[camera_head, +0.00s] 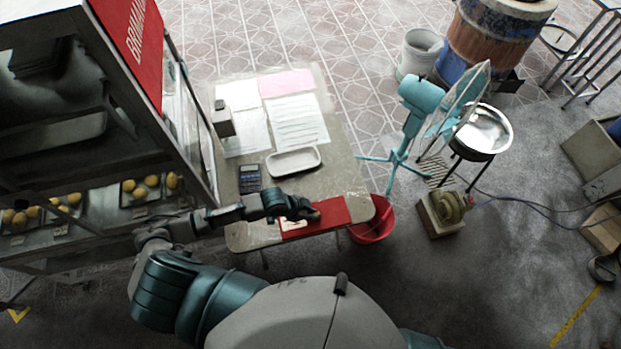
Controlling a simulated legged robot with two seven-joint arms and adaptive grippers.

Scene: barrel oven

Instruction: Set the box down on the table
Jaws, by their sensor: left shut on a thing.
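A flat red box (335,213) with a pale patch at its left end is at the front right edge of the table (233,185). My left arm comes in from the left over the table's front edge. My left gripper (312,216) is at the box and shut on it, covering part of its middle. The view from above does not show whether the box rests on the tabletop or is just above it. My right gripper is out of view.
A white tray (293,161), a calculator (250,178), paper sheets (297,122) and a small grey box-shaped device (222,121) occupy the table. A glass display case (150,120) stands close on the left. A red bucket (378,225) and a teal fan (412,120) stand right.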

